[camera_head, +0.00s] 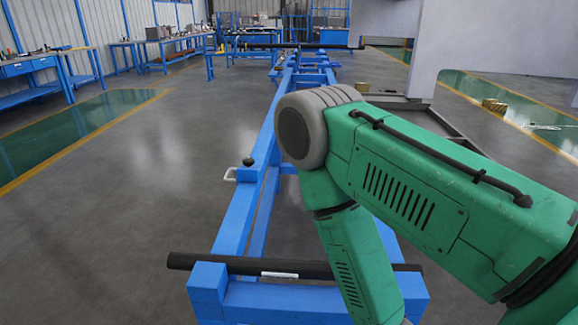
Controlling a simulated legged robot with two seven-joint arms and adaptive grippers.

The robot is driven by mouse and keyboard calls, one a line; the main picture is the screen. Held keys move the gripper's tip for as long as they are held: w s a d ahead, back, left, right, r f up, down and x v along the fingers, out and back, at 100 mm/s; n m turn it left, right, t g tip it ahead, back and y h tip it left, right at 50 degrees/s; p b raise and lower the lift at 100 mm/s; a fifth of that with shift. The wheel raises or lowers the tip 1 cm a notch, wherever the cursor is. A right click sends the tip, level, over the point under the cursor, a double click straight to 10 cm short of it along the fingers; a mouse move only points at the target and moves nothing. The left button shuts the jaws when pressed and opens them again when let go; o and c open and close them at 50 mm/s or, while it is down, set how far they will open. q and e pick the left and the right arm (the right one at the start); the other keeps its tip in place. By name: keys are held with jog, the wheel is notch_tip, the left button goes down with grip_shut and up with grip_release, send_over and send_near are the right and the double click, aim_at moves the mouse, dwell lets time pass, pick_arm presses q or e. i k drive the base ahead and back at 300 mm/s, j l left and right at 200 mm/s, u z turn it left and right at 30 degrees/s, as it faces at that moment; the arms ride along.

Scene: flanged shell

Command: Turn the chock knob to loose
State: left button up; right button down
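A small dark round knob (248,161) stands on top of the long blue rail frame (236,215), left of the centre. It may be the chock knob, but it is too small to tell its setting. A pale loop-shaped handle (230,175) sticks out to the left just below it. Nothing touches the knob. A green arm with a grey joint comes in from the right and covers part of the frame to the right of the knob. Neither of my grippers shows in the picture.
A black bar (220,264) with a white label lies across the frame's near end. Another dark bar (300,46) crosses the far end. Blue workbenches (28,66) line the left wall. A grey pillar (428,50) stands at right. The floor left of the frame is clear.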

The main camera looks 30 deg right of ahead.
aim_at(248, 161)
jog(key=i+j+z, duration=0.3)
jog(key=j+z, duration=0.3)
jog(key=i+j+z, duration=0.15)
jog(key=j+z, duration=0.45)
jog(key=j, duration=0.15)
jog(key=j+u, duration=0.15)
jog(key=u, duration=0.3)
jog(key=i+j+u, duration=0.1)
jog(key=u, duration=0.3)
jog(key=i+j+u, duration=0.3)
jog(key=i+j, duration=0.5)
jog(key=i+z, duration=0.25)
jog(key=z, duration=0.15)
jog(key=i+j+z, duration=0.1)
jog(key=z, duration=0.25)
jog(key=i+j+z, duration=0.2)
jog(key=i+z, duration=0.2)
jog(key=k, duration=0.05)
